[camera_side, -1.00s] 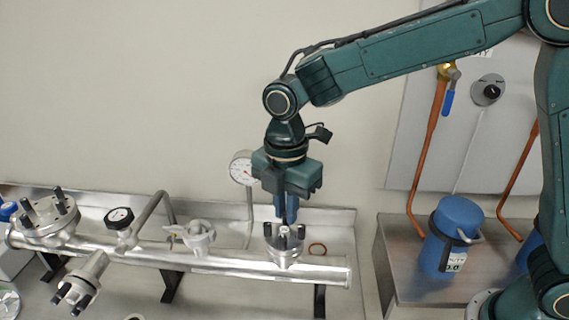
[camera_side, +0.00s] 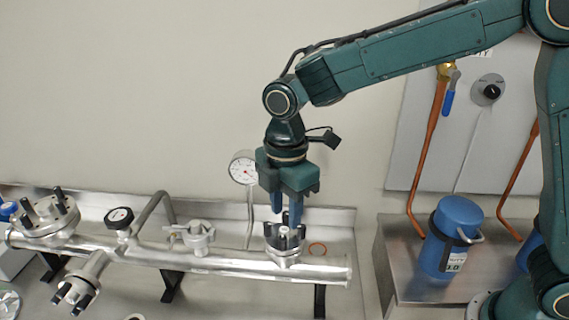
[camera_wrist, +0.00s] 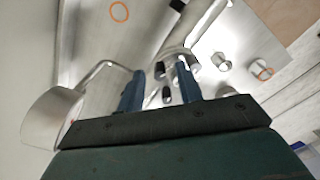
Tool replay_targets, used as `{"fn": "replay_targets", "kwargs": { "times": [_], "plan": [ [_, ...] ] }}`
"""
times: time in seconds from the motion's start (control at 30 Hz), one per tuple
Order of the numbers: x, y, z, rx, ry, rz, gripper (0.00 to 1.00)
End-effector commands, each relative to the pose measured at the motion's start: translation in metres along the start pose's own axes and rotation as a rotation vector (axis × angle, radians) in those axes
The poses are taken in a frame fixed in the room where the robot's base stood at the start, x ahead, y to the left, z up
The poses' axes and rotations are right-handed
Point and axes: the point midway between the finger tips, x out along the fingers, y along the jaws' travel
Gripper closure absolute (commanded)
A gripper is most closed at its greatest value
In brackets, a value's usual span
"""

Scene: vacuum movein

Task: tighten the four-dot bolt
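The right-hand flange (camera_side: 285,257) sits on top of the silver pipe, with several upright dark bolts (camera_side: 270,230) around its rim. My gripper (camera_side: 287,212) is directly above it, pointing down, its blue fingertips close to the bolt tops. In the wrist view my gripper (camera_wrist: 158,72) has its two blue fingers apart, with bolt ends showing in and around the gap beyond them. I cannot tell whether a finger touches a bolt. Dot marks are too small to read, so I cannot tell which bolt has four dots.
The silver pipe (camera_side: 235,262) runs left to another bolted flange (camera_side: 46,222) and a lower tilted port (camera_side: 82,282). A dial gauge (camera_side: 243,168) stands just behind my gripper. A blue canister (camera_side: 456,230) stands further right.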

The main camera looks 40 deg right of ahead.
Motion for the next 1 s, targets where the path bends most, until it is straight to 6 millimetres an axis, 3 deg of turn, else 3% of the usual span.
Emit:
{"fn": "replay_targets", "kwargs": {
  "times": [0.47,0.67,1.0],
  "plan": [
    [-0.007,0.000,0.000,-0.001,0.001,0.001,0.65],
    [-0.028,0.000,0.000,-0.001,0.001,0.003,0.65],
    [-0.085,0.000,0.000,-0.001,0.002,0.004,0.65]
  ]
}}
